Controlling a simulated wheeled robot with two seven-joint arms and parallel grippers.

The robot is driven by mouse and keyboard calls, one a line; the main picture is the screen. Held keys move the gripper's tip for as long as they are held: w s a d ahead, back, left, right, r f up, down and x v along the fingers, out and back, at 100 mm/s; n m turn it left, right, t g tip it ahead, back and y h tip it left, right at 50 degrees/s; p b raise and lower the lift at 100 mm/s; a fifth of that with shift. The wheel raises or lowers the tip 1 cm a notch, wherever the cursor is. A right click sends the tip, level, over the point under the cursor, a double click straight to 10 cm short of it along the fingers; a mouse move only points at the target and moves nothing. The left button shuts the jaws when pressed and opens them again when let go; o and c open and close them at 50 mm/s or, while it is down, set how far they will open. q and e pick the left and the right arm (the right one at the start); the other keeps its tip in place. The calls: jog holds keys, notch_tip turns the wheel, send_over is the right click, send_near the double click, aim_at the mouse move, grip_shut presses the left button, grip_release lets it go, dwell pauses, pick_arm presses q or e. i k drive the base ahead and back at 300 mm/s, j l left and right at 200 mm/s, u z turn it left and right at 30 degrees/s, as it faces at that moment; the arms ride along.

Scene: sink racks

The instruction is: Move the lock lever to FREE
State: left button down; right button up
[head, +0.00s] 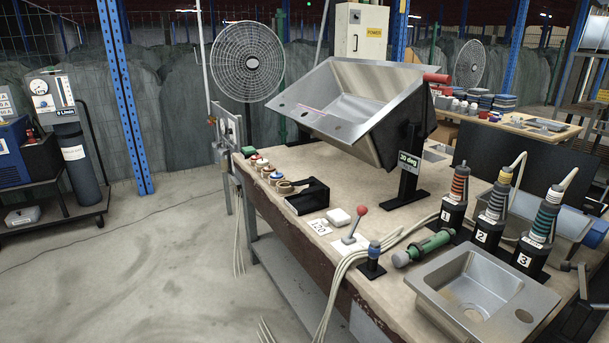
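A lever (355,222) with a red ball knob stands on a small white plate (349,246) near the table's left front edge. Its rod leans up and to the right. I take it to be the lock lever; no LOCK or FREE marking is readable. A steel sink (352,95) is held tilted above the table by a black stand (409,165) with a "30 deg" sign. Neither of my grippers shows in the head view.
Pale cables and a blue-topped post (373,262) are close to the lever. A green cylinder (429,246), a small sink (478,288) and numbered black holders (488,239) stand to its right. A black box (307,197) is behind left.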

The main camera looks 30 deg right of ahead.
aim_at(363, 209)
jog(key=i, duration=0.8)
jog(key=i+j+z, duration=0.15)
jog(key=i, duration=1.45)
jog(key=j+z, duration=0.05)
